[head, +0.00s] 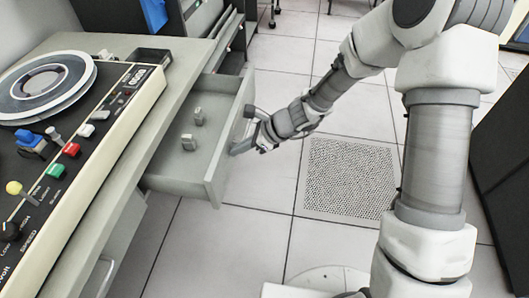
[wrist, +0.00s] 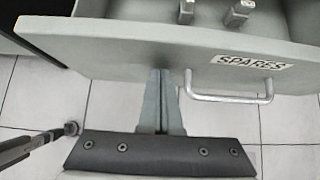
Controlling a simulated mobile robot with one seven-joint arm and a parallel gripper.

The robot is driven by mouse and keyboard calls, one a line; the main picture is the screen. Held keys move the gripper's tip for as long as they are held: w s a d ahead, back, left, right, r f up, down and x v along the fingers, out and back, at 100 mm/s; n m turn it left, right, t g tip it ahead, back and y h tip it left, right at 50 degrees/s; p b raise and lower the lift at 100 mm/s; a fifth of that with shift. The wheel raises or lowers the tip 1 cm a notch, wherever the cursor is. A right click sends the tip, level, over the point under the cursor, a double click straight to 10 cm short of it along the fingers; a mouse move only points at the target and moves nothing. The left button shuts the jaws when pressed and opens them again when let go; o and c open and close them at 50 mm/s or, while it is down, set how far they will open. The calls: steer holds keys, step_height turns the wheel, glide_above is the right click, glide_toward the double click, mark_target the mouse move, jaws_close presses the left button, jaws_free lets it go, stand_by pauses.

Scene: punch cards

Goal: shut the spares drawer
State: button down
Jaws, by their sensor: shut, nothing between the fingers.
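The spares drawer (head: 172,172) is pulled out from the grey desk in the head view, with two small grey pieces (head: 190,142) standing inside it. Its front panel (wrist: 130,45) fills the upper wrist view and carries a label reading SPARES (wrist: 252,61). A metal bar handle (wrist: 228,99) hangs on the front below the label. My gripper (head: 236,151) is outside the drawer, close to its front. In the wrist view my gripper (wrist: 161,75) is shut and empty, its fingertips at the front panel, left of the handle. Whether they touch it I cannot tell.
The desk top (head: 190,52) holds a console with a reel (head: 45,88), coloured buttons and knobs. A perforated floor tile (head: 350,178) lies right of the drawer. A dark cabinet (head: 500,165) stands at the right edge. The tiled floor before the drawer is clear.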

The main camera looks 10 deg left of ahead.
steer(key=a+p, duration=0.1)
steer(key=a, duration=0.5)
steer(key=a+p, duration=0.2)
steer(key=a, duration=0.5)
steer(key=a+p, duration=0.1)
steer(key=a, duration=0.6)
steer(key=shift+w+a, duration=0.2)
steer(key=shift+w, duration=0.1)
steer(key=shift+a+r, duration=0.1)
steer(key=shift+a, duration=0.15)
